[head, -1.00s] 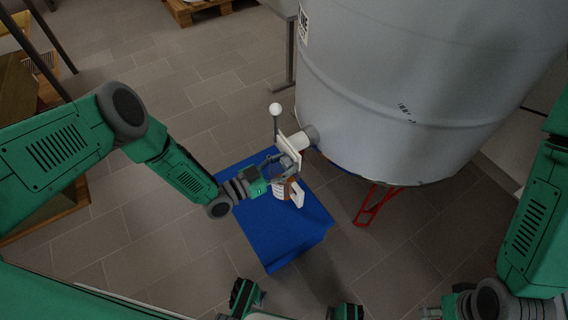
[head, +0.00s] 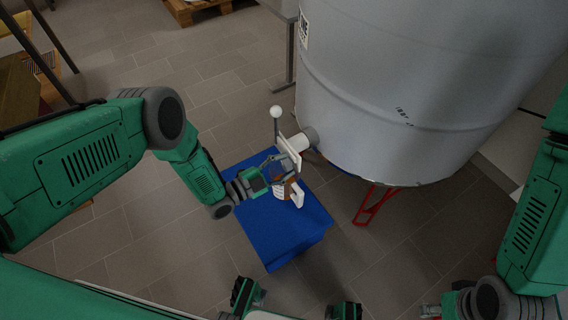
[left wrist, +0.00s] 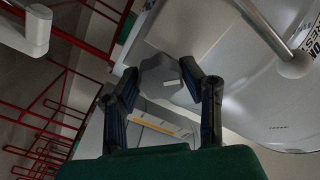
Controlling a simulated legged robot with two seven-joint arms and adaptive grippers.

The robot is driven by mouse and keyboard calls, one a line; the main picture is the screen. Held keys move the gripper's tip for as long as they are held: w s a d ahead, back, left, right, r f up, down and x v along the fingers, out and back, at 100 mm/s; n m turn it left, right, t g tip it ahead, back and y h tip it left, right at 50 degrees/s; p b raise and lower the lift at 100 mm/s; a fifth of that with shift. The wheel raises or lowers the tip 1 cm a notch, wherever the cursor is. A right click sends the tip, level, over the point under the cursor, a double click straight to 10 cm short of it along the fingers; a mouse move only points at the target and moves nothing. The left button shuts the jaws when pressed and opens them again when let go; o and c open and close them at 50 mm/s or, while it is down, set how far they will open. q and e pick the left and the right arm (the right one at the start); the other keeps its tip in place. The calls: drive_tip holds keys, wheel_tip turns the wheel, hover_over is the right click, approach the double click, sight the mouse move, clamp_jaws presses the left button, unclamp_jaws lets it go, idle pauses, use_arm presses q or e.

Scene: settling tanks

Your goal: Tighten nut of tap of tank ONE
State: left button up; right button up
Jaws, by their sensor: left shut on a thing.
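The large grey tank (head: 420,90) stands at the upper right, with a partly visible label on its side. Its tap (head: 293,143) sticks out low on the left, with a white-balled lever (head: 276,113) pointing up. My left gripper (head: 277,167) is at the tap's near side. In the left wrist view, my left gripper (left wrist: 162,90) has its two fingers on either side of the grey lobed nut (left wrist: 160,78), shut on it. In the head view the fingers largely hide the nut. My right gripper (head: 432,311) is at the lower right edge, its fingers unclear.
A blue box (head: 285,235) stands under the tap, with a white-and-brown container (head: 298,194) on it. A red stand leg (head: 372,205) is below the tank. A pallet (head: 190,10) lies at the back. Tiled floor is clear left of the box.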

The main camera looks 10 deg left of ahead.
use_arm(q)
drive_tip(key=m+p, duration=0.1)
drive_tip(key=m, duration=0.4)
drive_tip(key=shift+d+m, duration=0.15)
drive_tip(key=shift+m, duration=0.15)
drive_tip(key=shift+s+f+m, duration=0.1)
drive_tip(key=shift+m, duration=1.8)
drive_tip(key=o, duration=0.9)
drive_tip(key=shift+f, duration=0.1)
drive_tip(key=shift+o, duration=1.2)
drive_tip(key=shift+p, duration=0.3)
drive_tip(key=v, duration=1.2)
